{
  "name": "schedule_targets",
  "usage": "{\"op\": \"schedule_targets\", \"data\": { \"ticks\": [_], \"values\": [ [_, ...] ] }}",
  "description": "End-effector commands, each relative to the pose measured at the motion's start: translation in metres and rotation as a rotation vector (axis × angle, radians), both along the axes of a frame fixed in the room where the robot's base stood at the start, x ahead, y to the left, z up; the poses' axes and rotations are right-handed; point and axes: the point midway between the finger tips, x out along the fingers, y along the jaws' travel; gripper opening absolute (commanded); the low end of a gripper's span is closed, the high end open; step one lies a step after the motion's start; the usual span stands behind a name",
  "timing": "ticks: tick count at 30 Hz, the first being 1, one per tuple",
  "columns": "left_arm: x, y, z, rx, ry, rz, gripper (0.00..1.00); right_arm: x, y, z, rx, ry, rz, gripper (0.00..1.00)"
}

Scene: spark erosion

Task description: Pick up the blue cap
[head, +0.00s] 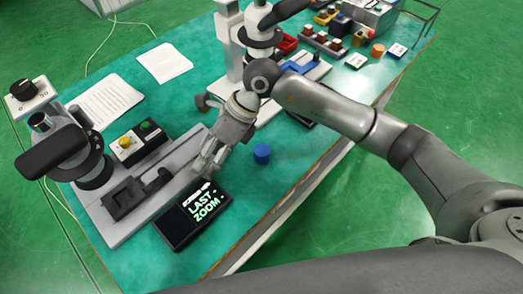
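The blue cap (262,153) is a small blue cylinder standing on the teal table top (245,190), near its front edge. My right gripper (204,172) is at the end of the arm that comes in from the right. It points down and to the left, above the area beside the black display, to the left of the blue cap. Its fingers look apart with nothing between them. It is clear of the cap, and the cap is fully visible. My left gripper is not in view.
A black display reading "LAST ZOOM" (195,213) lies in front of a grey plate with a dark fixture (124,198). A button box (138,141) and paper sheets (107,101) lie behind. Several small items, including an orange cylinder (377,51), are at the far right. Table around the cap is clear.

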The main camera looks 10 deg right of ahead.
Motion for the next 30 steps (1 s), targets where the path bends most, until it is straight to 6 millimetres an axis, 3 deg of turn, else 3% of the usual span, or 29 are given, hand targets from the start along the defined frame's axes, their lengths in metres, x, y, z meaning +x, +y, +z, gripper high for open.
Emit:
{"op": "schedule_targets", "data": {
  "ticks": [1, 3, 6, 9, 14, 21, 30],
  "values": [
    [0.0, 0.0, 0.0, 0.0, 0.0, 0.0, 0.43, 0.015, -0.027, -0.008, -0.132, -0.043, 0.01, 0.66],
    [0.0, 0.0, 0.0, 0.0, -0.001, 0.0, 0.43, 0.03, -0.061, -0.016, -0.293, -0.084, 0.018, 0.66],
    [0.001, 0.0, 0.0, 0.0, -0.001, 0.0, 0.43, 0.047, -0.101, -0.018, -0.471, -0.12, 0.014, 0.66],
    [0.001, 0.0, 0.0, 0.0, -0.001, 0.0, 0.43, 0.057, -0.127, -0.015, -0.581, -0.138, 0.004, 0.66],
    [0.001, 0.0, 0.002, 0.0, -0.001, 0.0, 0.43, 0.061, -0.14, -0.023, -0.638, -0.14, 0.0, 0.66],
    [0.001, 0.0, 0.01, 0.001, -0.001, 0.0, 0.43, 0.06, -0.14, -0.06, -0.634, -0.139, 0.001, 0.66],
    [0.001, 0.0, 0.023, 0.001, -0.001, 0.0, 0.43, 0.06, -0.14, -0.087, -0.632, -0.138, 0.001, 0.66]
  ]
}}
